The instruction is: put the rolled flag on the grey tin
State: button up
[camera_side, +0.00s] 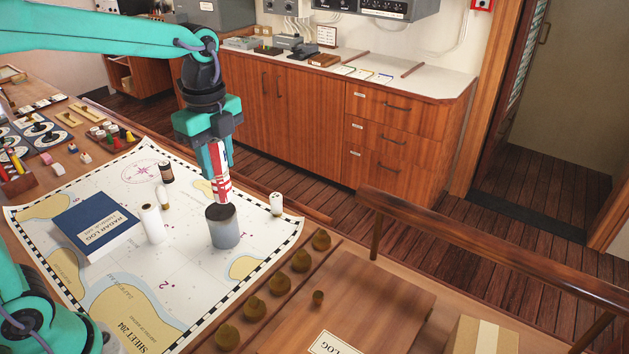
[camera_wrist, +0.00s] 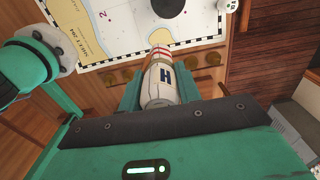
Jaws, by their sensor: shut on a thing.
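The rolled flag (camera_side: 220,175) is a red-and-white roll, upright between the fingers of my gripper (camera_side: 216,162). In the wrist view the flag (camera_wrist: 160,80) shows red bands and a dark H, with a finger on each side of it. My gripper (camera_wrist: 160,92) is shut on it. The grey tin (camera_side: 223,230) stands upright on the chart, with a dark top. The flag's lower end is right over the tin's top in the side view; I cannot tell whether they touch.
A white roll (camera_side: 152,224), a small brown tin (camera_side: 166,172) and a blue radar log book (camera_side: 96,226) are left of the grey tin. A white shaker (camera_side: 276,204) stands to its right. Several round brown knobs (camera_side: 281,285) line the chart's (camera_side: 190,275) right side.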

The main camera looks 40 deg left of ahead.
jog(key=shift+w+a+f, duration=0.55)
jog(key=shift+a+f, duration=0.6)
jog(key=shift+f, duration=0.3)
jog(key=shift+w+a+f, duration=0.5)
jog(key=shift+a+f, duration=0.65)
jog(key=shift+f, duration=0.25)
jog(key=shift+w+a+f, duration=0.55)
jog(key=shift+a+f, duration=0.6)
jog(key=shift+f, duration=0.3)
jog(key=shift+f, duration=0.1)
jog(key=o, duration=1)
notch_tip(320, 180, up, 12)
jog(key=shift+r, duration=0.15)
